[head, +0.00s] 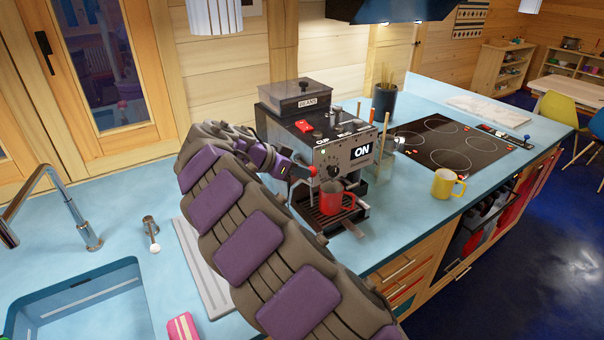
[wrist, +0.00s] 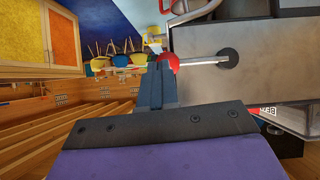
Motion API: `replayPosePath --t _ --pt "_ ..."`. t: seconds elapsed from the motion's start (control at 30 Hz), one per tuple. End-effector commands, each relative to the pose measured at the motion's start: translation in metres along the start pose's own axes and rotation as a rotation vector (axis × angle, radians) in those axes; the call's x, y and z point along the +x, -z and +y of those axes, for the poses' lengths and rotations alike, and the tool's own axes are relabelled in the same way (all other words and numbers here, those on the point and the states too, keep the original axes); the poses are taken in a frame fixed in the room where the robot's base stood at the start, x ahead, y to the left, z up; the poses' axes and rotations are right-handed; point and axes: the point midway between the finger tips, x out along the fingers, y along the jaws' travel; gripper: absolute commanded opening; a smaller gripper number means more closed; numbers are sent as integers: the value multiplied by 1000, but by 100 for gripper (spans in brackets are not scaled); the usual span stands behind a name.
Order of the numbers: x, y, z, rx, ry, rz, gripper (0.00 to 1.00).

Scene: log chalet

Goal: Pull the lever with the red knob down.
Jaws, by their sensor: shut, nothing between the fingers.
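The lever's red knob (head: 312,170) sits at the front left of a black and steel coffee machine (head: 345,152). In the wrist view the red knob (wrist: 168,62) is partly hidden behind my fingertips, and a thin metal rod (wrist: 203,61) runs from it to a black round mount on the machine's face. My gripper (head: 292,169) is shut and empty, with its tip right at the knob. It also shows shut in the wrist view (wrist: 160,78). I cannot tell whether the tip touches the knob.
A red mug (head: 337,198) stands on the machine's drip tray, below the knob. The machine's panel reads "ON". A yellow mug (head: 446,184) and a black hob (head: 450,146) are to the right. A sink (head: 85,300) lies at the lower left.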

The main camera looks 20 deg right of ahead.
Motion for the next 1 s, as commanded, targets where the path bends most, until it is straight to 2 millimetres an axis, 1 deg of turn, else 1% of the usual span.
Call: replayPosePath --t 0.63,1.0 --pt "2 1 -1 1 0 -2 0" --pt "-6 12 0 2 2 -2 0"
